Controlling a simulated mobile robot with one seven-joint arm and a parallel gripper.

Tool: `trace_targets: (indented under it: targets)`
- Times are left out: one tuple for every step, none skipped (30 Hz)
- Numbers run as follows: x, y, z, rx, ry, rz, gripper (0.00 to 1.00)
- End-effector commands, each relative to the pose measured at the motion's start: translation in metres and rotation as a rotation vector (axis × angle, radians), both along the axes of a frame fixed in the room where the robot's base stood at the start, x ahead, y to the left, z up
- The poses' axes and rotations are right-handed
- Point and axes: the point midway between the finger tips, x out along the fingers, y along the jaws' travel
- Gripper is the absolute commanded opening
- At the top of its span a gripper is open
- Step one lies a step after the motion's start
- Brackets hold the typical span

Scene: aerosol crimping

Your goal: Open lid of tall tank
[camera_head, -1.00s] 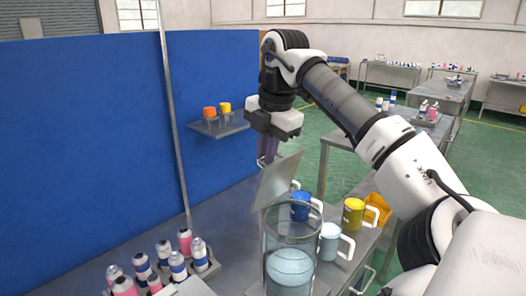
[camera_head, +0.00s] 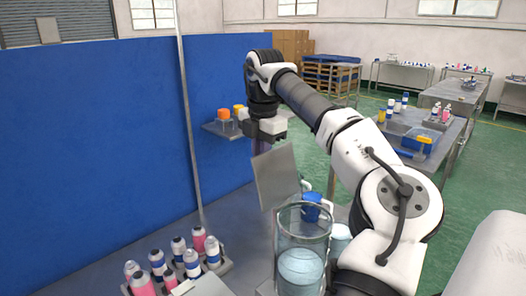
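The tall tank (camera_head: 302,232) is a clear glass cylinder holding pale blue liquid, at the lower middle of the head view. Its lid (camera_head: 277,176) is a flat grey square plate, standing steeply tilted above the tank's far left side; the tank's mouth is uncovered. My gripper (camera_head: 262,147) points down just behind the lid's upper left edge. The lid partly hides the fingers, so I cannot tell whether they touch it or whether they are open or shut.
Several spray cans (camera_head: 192,262) stand in a rack at the lower left. A blue partition (camera_head: 95,140) with a small shelf (camera_head: 222,130) closes off the left.

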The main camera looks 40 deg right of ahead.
Motion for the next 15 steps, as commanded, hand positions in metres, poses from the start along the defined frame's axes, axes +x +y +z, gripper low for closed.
trace_targets:
  targets:
    - [0.0115, 0.0039, -0.0034, -0.002, -0.018, 0.010, 0.00]
    - [0.0117, 0.0039, -0.0041, -0.003, -0.014, 0.010, 0.00]
    - [0.0118, 0.0039, -0.0049, -0.002, -0.010, 0.010, 0.00]
    - [0.0119, 0.0039, -0.0053, -0.002, -0.007, 0.010, 0.00]
    - [0.0119, 0.0039, -0.0058, -0.001, -0.005, 0.010, 0.00]
    - [0.0119, 0.0039, -0.0062, -0.001, -0.004, 0.010, 0.00]
    - [0.0119, 0.0039, -0.0065, -0.001, -0.003, 0.010, 0.00]
    - [0.0120, 0.0040, -0.0067, -0.001, -0.003, 0.010, 0.00]
    - [0.0119, 0.0041, -0.0070, 0.000, -0.002, 0.010, 0.00]
    - [0.0120, 0.0042, -0.0072, 0.000, -0.002, 0.010, 0.00]
    - [0.0120, 0.0042, -0.0073, 0.000, -0.002, 0.011, 0.00]
    - [0.0120, 0.0044, -0.0075, 0.001, -0.002, 0.011, 0.00]
    - [0.0120, 0.0044, -0.0076, 0.001, -0.002, 0.011, 0.00]
    - [0.0120, 0.0045, -0.0077, 0.001, -0.002, 0.011, 0.00]
    - [0.0121, 0.0046, -0.0078, 0.002, -0.002, 0.012, 0.00]
